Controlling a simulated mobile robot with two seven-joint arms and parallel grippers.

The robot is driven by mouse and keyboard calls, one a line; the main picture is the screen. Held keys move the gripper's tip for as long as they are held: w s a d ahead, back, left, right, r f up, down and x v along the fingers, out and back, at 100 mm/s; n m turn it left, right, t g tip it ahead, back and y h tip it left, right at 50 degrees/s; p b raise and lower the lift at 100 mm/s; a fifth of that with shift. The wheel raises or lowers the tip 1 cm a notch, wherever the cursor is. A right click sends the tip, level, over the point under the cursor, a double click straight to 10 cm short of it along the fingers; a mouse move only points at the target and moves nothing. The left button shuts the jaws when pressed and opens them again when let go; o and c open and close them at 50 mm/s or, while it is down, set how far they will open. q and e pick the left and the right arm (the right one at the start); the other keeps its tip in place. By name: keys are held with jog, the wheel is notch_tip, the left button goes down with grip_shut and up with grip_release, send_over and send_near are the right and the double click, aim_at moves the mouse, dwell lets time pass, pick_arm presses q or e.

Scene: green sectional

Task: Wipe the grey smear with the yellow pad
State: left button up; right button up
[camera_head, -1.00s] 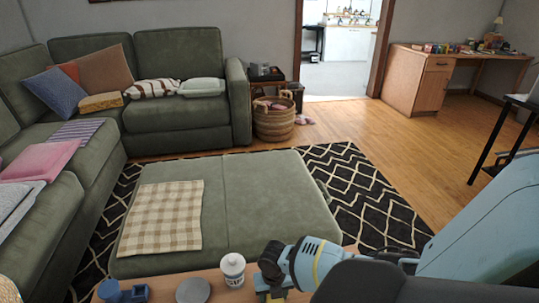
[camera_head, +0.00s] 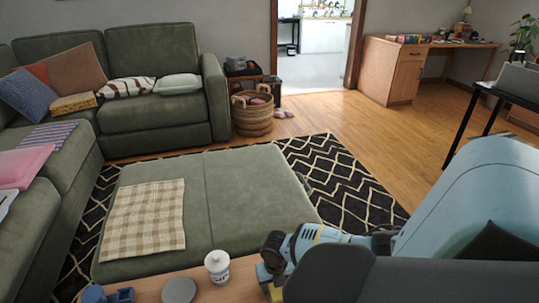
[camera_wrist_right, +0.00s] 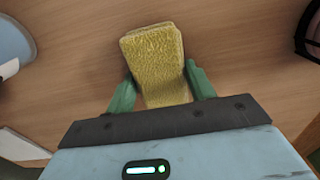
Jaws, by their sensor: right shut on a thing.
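The yellow pad (camera_wrist_right: 158,65) is between the green fingers of my right gripper (camera_wrist_right: 160,85) in the right wrist view, over a wood-grain surface. I cannot tell whether the pad touches that surface. In the head view my right gripper (camera_head: 270,274) is at the bottom centre, above the wooden table (camera_head: 236,291), with a bit of the yellow pad (camera_head: 275,292) showing below it. A flat grey round patch (camera_head: 179,290) lies on the table left of the gripper; I cannot tell whether it is the smear or a disc. No smear shows in the wrist view. My left gripper is out of view.
A white lidded jar (camera_head: 217,266) stands between the grey patch and my right gripper. Blue items (camera_head: 120,295) are at the table's left. Beyond the table is a green ottoman (camera_head: 255,200) with a checked cloth (camera_head: 146,220). Dark rounded objects edge the wrist view's right.

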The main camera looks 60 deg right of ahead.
jog(key=shift+s+d, duration=0.25)
jog(key=shift+s, duration=0.05)
jog(key=shift+s+d, duration=0.35)
jog(key=shift+d, duration=0.05)
jog(key=shift+s+d, duration=0.75)
jog(key=shift+d, duration=0.2)
jog(key=shift+s+d, duration=0.15)
jog(key=shift+s+d+f, duration=0.1)
jog(key=shift+s+d, duration=0.85)
jog(key=shift+d, duration=0.2)
jog(key=shift+s+d, duration=0.1)
jog(key=shift+s, duration=0.1)
